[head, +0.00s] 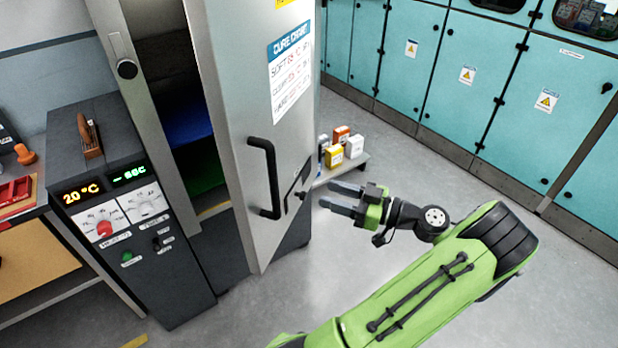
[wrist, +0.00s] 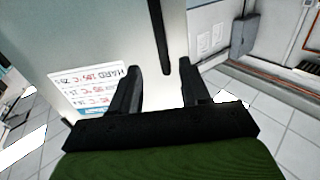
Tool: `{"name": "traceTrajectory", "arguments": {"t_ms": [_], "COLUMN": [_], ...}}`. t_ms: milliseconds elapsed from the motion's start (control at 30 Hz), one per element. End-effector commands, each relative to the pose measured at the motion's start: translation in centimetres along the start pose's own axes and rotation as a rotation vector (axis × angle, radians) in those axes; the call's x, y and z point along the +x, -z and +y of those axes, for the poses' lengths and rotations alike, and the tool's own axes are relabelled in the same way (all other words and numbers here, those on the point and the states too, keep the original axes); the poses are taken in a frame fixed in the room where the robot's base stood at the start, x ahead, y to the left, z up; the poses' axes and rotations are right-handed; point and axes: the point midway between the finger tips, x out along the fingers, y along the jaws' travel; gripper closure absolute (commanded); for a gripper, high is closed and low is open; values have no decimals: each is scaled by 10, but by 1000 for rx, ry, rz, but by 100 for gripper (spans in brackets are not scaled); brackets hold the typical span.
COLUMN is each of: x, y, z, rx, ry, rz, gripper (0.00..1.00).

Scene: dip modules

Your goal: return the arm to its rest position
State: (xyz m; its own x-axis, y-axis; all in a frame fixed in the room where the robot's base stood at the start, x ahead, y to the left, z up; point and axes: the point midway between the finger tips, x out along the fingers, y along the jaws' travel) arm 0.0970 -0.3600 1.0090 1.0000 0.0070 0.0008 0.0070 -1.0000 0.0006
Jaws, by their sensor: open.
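My green arm (head: 430,285) reaches in from the lower right in the head view. My gripper (head: 338,197) has dark fingers spread apart with nothing between them. It is to the right of the black handle (head: 266,178) on the grey cabinet door (head: 235,120), apart from that handle in the picture. In the wrist view my gripper (wrist: 170,82) also shows open and empty, with the door face (wrist: 100,35) beyond it. The cure chart (head: 290,72) on the door shows in the wrist view (wrist: 92,90) at the left.
The door stands ajar, with blue (head: 188,122) and green (head: 203,168) shelves inside. A control panel (head: 125,215) reads 20 °C. Small boxes (head: 334,155) stand on a low shelf behind my gripper. Teal cabinets (head: 440,80) line the back; grey floor (head: 560,270) is clear at right.

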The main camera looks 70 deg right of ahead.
Motion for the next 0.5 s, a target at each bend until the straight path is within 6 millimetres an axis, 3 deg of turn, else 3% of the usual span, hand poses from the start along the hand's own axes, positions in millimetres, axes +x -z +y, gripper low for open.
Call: {"name": "traceTrajectory", "arguments": {"t_ms": [367,433,500], "x": [2,14,43], "y": [0,2,3], "z": [0,-4,-14], "rx": [1,17,56], "ry": [3,38,112], "rz": [-3,-34,-119], "gripper": [54,54,54]}}
